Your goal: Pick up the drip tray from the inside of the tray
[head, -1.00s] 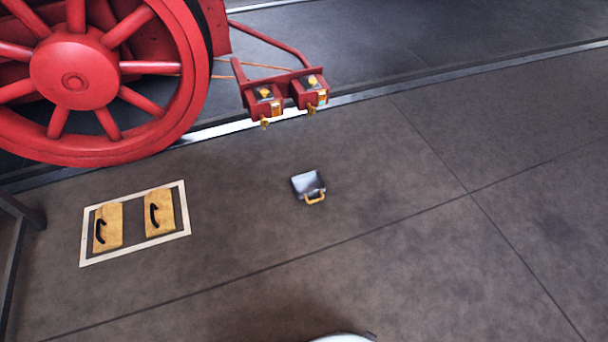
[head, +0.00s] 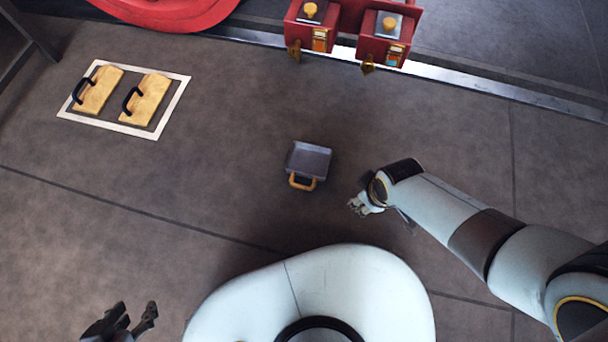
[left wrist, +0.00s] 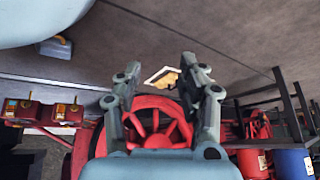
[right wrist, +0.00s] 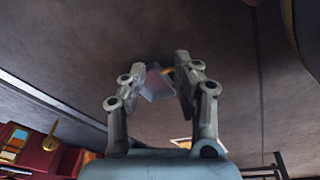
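The drip tray (head: 309,160) is a small grey metal tray with a yellow handle, lying on the floor in the middle of the head view. In the right wrist view the drip tray (right wrist: 156,84) shows between and beyond the fingers, partly hidden by one of them. My right gripper (head: 356,207) is just right of and below the tray, apart from it; its fingers are spread and empty in the right wrist view. My left gripper (head: 136,312) is at the lower left of the head view, open and empty, away from the tray. The left wrist view shows the tray (left wrist: 55,46) at upper left.
Two yellow blocks with black handles (head: 146,100) lie in a white floor outline at upper left. Red boxes with brass fittings (head: 386,38) stand above the tray, near a rail. My white base is below the tray. The floor around the tray is clear.

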